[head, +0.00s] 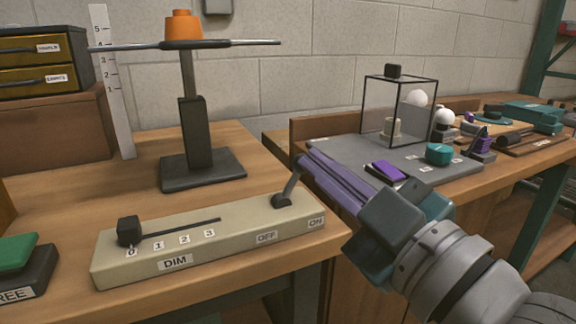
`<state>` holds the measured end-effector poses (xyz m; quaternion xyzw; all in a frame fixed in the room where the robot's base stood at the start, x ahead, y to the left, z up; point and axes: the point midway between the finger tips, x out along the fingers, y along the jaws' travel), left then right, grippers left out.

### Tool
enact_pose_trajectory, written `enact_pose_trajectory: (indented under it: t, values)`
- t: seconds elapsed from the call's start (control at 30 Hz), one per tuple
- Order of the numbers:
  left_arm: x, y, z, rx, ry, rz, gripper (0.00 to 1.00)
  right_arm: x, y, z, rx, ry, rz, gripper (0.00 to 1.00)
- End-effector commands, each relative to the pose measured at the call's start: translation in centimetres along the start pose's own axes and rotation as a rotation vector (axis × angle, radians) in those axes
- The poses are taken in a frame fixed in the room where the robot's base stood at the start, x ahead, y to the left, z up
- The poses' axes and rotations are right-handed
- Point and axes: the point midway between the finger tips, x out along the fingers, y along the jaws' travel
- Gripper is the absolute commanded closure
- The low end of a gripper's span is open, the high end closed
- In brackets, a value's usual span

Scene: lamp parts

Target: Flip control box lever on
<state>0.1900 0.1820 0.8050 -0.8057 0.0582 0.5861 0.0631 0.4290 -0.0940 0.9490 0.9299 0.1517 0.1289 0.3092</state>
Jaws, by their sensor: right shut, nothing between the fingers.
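The control box (210,239) is a long beige box near the front of the wooden bench. Its dark grey lever (289,186) rises from the right end, above the OFF and ON labels. The lever leans up and to the right, toward the ON side. My right gripper (306,162) is shut, with purple fingers reaching in from the lower right. Its fingertips are at the lever's upper end, on its right side; I cannot tell whether they touch. Nothing is held. My left gripper is out of view.
A dark slider knob (129,231) sits at 0 on the box's left end. Behind it is a stand with a crossbar and orange cap (183,27). A grey board (345,152) holds a glass case and small parts. A green-topped button (17,252) is at left.

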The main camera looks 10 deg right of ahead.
Motion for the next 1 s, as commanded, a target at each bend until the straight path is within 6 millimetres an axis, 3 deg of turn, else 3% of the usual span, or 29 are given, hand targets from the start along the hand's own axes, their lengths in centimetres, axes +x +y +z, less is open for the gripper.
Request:
enact_pose_trajectory:
  t: [0.2,0.53,0.63,0.77,0.83,1.0]
  values:
    - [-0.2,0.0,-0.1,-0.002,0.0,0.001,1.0,-1.8,0.0,0.0,0.0,0.0,-0.001,1.0]
    - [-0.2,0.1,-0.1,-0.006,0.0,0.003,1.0,-1.9,0.0,0.0,0.0,0.0,0.0,1.0]
    - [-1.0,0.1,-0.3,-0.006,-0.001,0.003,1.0,-2.0,0.5,-0.3,0.014,-0.028,-0.007,1.0]
    - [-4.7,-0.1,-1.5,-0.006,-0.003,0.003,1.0,-2.6,2.1,-1.2,0.091,-0.183,-0.045,1.0]
    - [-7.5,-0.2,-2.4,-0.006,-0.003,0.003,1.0,-3.7,3.3,-1.8,0.165,-0.326,-0.077,1.0]
    - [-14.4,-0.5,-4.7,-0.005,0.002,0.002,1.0,-9.2,5.3,-3.5,0.365,-0.734,-0.161,1.0]
